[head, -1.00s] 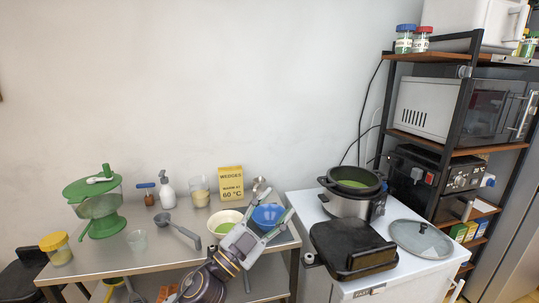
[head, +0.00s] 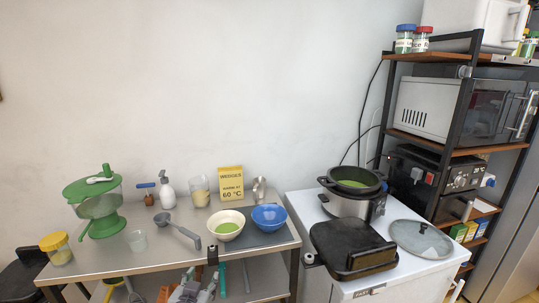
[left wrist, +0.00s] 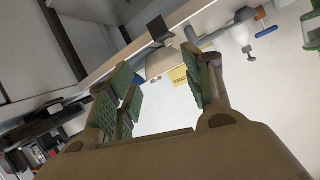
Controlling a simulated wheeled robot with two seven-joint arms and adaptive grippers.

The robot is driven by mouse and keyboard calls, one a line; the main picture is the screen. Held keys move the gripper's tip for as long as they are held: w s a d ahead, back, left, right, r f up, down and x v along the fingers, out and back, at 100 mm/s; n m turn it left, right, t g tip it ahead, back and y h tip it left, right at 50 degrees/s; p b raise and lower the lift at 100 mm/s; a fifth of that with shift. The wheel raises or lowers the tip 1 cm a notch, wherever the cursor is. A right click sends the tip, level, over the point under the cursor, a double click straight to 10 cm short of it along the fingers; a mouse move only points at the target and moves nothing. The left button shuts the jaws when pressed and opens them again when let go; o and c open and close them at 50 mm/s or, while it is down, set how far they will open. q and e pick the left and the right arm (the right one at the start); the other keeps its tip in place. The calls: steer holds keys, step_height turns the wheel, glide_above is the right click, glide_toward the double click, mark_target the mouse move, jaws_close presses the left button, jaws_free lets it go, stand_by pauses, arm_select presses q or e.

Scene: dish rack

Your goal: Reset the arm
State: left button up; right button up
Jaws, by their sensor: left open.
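My left gripper (head: 191,288) is low at the bottom edge of the head view, in front of the steel table's front edge and below its top. In the left wrist view its green-padded fingers (left wrist: 161,84) stand apart with nothing between them. The rest of my left arm is out of the head view. My right gripper is not in view.
A cream bowl with green contents (head: 227,232), a blue bowl (head: 269,217) and a grey ladle (head: 180,232) are on the steel table (head: 120,259). A black piece (head: 213,255) sticks over its front edge. A cooker (head: 350,205) and black grill (head: 345,240) stand right.

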arm_select(q)
steer(key=s+a+f+g, duration=0.2)
steer(key=s+f+g, duration=0.3)
steer(key=s+f, duration=0.4)
steer(key=s+a+f+g, duration=0.1)
steer(key=s+f+g, duration=0.45)
steer(key=s, duration=0.55)
steer(key=s+a+f+p+x, duration=0.1)
steer(key=s+x, duration=0.3)
steer(key=x, duration=1.1)
steer(key=s+a+f+x, duration=0.1)
steer(key=s+x, duration=0.2)
steer(key=x, duration=1.2)
steer(key=s+a+f, duration=0.4)
steer(key=s+f, duration=0.5)
steer(key=s, duration=0.2)
steer(key=s+a+f+g+p, duration=0.1)
steer(key=s+a+f, duration=0.2)
steer(key=s+f, duration=0.7)
steer(key=shift+s+a+f+m, duration=0.3)
steer(key=shift+s+a, duration=0.1)
steer(key=shift+s, duration=0.1)
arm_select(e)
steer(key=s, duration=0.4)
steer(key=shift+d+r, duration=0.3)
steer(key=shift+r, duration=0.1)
